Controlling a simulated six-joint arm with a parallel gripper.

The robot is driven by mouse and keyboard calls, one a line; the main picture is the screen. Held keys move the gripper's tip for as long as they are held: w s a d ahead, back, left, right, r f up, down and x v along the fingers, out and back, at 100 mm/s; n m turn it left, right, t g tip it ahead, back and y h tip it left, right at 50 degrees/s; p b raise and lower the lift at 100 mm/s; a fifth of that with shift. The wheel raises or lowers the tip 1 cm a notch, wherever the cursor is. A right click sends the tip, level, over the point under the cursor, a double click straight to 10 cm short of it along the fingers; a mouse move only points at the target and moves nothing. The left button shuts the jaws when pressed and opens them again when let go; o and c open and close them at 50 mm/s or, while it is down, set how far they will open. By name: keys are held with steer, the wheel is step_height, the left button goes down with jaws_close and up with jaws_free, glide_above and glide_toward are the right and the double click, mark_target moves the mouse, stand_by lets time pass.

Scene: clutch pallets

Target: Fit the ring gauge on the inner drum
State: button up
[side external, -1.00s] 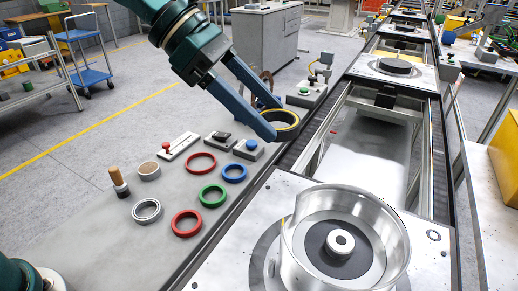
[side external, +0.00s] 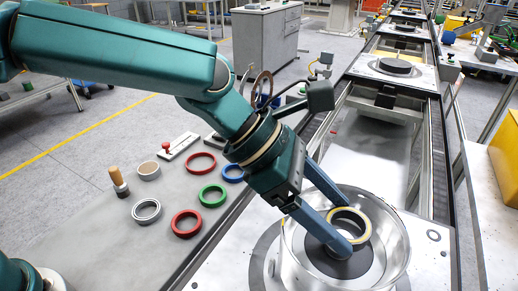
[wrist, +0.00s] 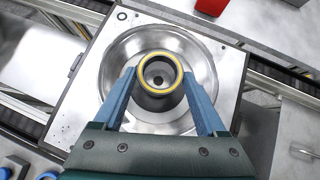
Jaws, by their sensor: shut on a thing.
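The ring gauge (side external: 366,232), a dark ring with a yellow rim, is between the fingers of my gripper (side external: 342,222). In the wrist view the gauge (wrist: 147,92) sits between the fingertips (wrist: 160,88), with its opening facing the camera. The inner drum (wrist: 158,78) shows through that opening as a small round hub with a dark centre. It stands inside a wide silver bowl (side external: 398,250). In the side view the gauge and fingers hide the hub. The gauge appears above it, within the bowl's rim outline; the exact gap cannot be told.
The silver bowl wall surrounds the fingers closely. It stands on a metal pallet (side external: 436,262) on the conveyor. Red (side external: 186,224), green (side external: 213,195) and other rings lie on the grey bench to the left, with a wooden-handled tool (side external: 118,182).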

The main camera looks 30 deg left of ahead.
steer(key=shift+f, duration=0.85)
steer(key=shift+f, duration=0.15)
steer(key=o, duration=1.5)
